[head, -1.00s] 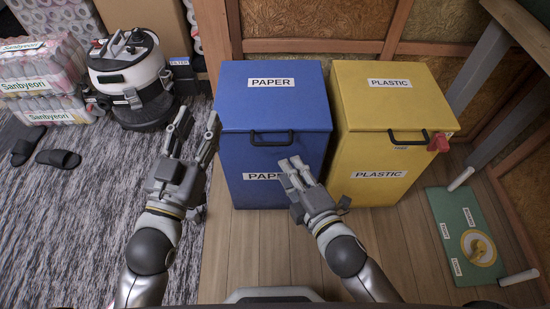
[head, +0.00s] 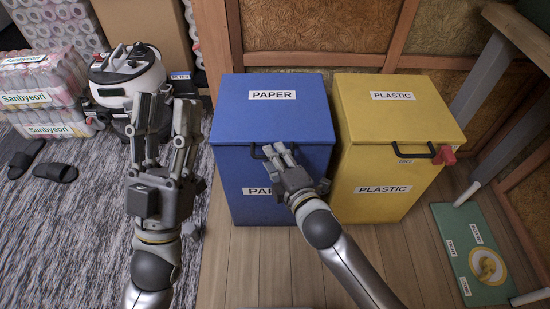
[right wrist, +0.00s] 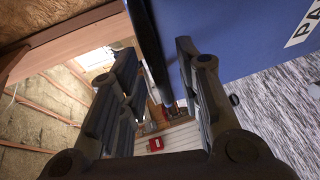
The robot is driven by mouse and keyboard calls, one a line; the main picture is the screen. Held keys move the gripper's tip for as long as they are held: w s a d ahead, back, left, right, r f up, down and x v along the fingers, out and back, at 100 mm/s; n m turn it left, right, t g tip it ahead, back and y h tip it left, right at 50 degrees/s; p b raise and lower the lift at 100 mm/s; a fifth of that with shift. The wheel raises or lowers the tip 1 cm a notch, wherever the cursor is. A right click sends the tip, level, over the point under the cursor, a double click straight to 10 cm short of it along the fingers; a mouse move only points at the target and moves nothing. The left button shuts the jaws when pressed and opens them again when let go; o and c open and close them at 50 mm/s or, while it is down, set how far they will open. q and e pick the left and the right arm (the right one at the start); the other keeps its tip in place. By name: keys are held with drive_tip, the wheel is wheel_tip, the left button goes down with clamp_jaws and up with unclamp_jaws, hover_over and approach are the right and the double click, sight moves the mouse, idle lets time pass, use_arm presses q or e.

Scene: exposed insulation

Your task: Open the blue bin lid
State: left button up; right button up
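The blue bin (head: 232,165) stands upright with a PAPER label on its front. Its blue lid (head: 240,115) is down, with another PAPER label on top. A black handle (head: 257,152) is at the lid's front edge, partly hidden by my right gripper (head: 278,150). In the right wrist view, the black handle bar (right wrist: 147,45) shows between the two separated fingers of my right gripper (right wrist: 155,85), which is open around it. My left gripper (head: 164,110) is open and empty, raised to the left of the bin over the grey rug.
A yellow PLASTIC bin (head: 385,165) stands close on the right of the blue bin. A vacuum cleaner (head: 125,75) and wrapped packs (head: 45,98) are at the back left. Wooden floor in front is clear.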

drive_tip(key=shift+w+a, duration=0.15)
drive_tip(key=shift+w, duration=0.2)
drive_tip(key=shift+f, duration=0.1)
clamp_jaws()
